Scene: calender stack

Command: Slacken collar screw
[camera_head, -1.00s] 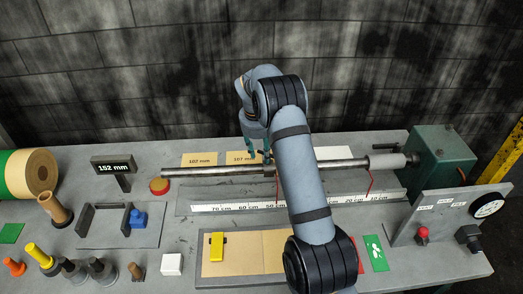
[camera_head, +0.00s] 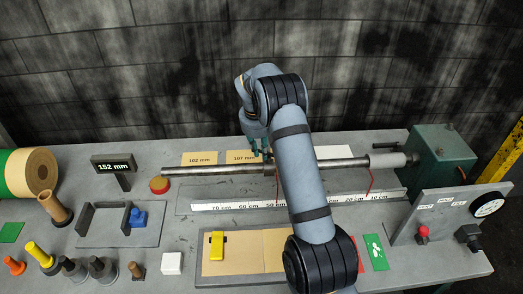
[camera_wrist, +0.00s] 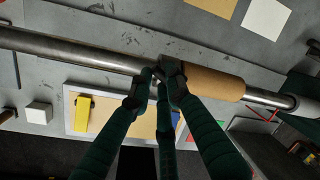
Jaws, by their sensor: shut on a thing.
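A steel shaft (camera_head: 215,169) runs across the bench and crosses the wrist view (camera_wrist: 70,48). A dark collar (camera_wrist: 172,67) sits on it, beside a brown sleeve (camera_wrist: 215,82) to its right. My gripper (camera_wrist: 158,77) has green fingers with dark tips, closed together at the collar. The collar screw is hidden by the fingertips, so I cannot see its head or how far it is turned. In the head view, my gripper (camera_head: 258,152) is at the shaft, partly behind my arm.
A ruler strip (camera_head: 240,206) lies in front of the shaft. A green end block (camera_head: 440,153) stands at its right end. A yellow block (camera_head: 217,245) lies on a tan board (camera_head: 245,262). A display (camera_head: 113,166) reads 152 mm. Several pegs stand at the front left.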

